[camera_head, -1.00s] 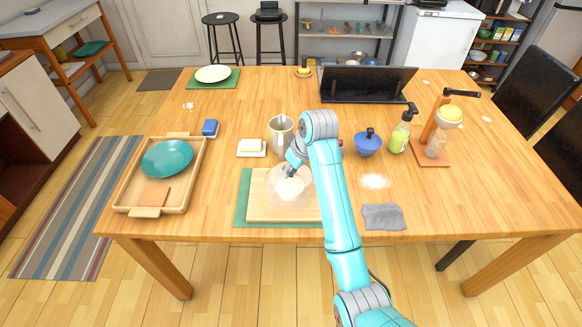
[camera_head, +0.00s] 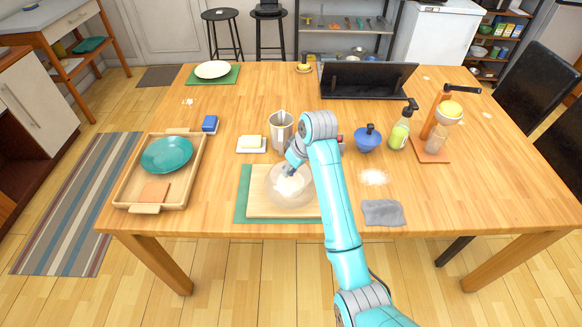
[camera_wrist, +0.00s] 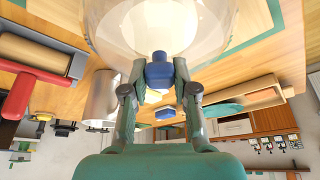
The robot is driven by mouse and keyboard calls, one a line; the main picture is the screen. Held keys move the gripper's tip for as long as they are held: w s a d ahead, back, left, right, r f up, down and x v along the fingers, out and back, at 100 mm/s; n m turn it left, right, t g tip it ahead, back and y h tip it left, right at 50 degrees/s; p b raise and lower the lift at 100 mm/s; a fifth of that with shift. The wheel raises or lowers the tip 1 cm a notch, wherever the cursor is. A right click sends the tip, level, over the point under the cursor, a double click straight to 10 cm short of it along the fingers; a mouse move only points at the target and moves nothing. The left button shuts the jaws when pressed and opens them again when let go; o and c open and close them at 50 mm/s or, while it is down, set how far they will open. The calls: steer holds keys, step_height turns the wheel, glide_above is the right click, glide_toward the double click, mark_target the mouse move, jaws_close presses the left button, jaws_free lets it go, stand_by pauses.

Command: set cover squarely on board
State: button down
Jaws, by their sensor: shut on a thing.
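The cover (camera_head: 275,192) is a clear dome with a blue knob (camera_wrist: 159,72). My gripper (camera_head: 288,171) is shut on the knob, with a finger on each side of it in the wrist view (camera_wrist: 160,78). The dome is over the pale wooden board (camera_head: 257,207), around a whitish lump (camera_head: 291,185) seen through it. Whether its rim touches the board cannot be told. The board lies on a green mat (camera_head: 241,205). My arm hides the board's right end.
A metal pitcher (camera_head: 281,130) and a butter dish (camera_head: 251,144) stand behind the board. A wooden tray (camera_head: 126,187) with a teal plate is left. A grey cloth (camera_head: 382,212), white powder (camera_head: 374,177) and a blue pot (camera_head: 368,141) are right.

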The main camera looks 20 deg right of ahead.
steer(key=shift+f, duration=0.25)
steer(key=c, duration=0.8)
jaws_free()
steer(key=c, duration=0.4)
steer(key=shift+r, duration=0.1)
steer(key=shift+v, duration=1.5)
steer(key=shift+r, duration=2.95)
steer(key=shift+s, duration=0.1)
